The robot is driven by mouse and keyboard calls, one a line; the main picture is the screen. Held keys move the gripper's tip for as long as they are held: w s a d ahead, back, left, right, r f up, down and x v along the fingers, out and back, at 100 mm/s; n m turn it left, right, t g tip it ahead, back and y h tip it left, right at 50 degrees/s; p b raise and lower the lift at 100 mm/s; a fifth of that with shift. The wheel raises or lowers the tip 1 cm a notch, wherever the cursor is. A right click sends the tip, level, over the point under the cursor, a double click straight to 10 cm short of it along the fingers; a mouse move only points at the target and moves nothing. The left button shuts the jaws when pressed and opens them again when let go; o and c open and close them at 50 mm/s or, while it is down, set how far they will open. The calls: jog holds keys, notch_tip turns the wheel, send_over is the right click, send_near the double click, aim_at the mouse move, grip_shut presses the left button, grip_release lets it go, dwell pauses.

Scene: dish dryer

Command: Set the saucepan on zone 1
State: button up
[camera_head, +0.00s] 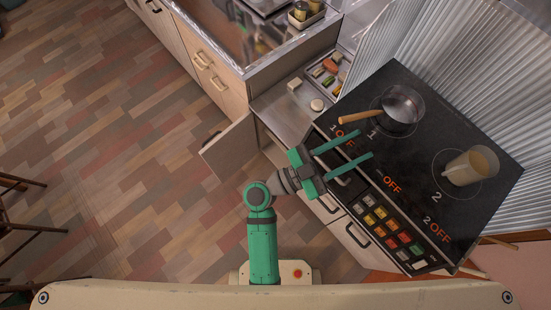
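The saucepan (401,106) is dark metal with a wooden handle pointing left, and it rests on the black stove top. It stands at the ring marked 1, zone 1 (379,126), and appears to sit toward the upper right of that ring. My gripper (363,146) is over the front left of the stove, with its two green fingers spread apart and nothing between them. The fingertips are below and left of the saucepan, apart from it and its handle.
A beige pot or jug (470,166) stands at zone 2 (446,190). The stove's front has a panel of coloured buttons (385,222). A tray with food pieces (328,72) lies on the counter. A cabinet door (232,147) stands open left of my gripper. A corrugated wall (465,70) bounds the back.

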jog(key=s+a+f+n+t+y, duration=0.1)
jog(key=s+a+n+t+y, duration=0.5)
jog(key=a+n+t+y, duration=0.7)
jog(key=s+a+f+n+g+y, duration=0.1)
jog(key=s+a+f+g+y, duration=0.1)
jog(key=s+f+g+y, duration=0.1)
jog(key=s+a+f+n+g+y, duration=0.1)
jog(key=s+a+f+g+y, duration=0.2)
jog(key=s+f, duration=0.3)
notch_tip(320, 180, down, 2)
jog(key=shift+s+f+n+y, duration=0.15)
jog(key=shift+s+n+y, duration=0.2)
jog(key=shift+y, duration=0.35)
jog(key=shift+w, duration=0.15)
jog(key=shift+c, duration=0.6)
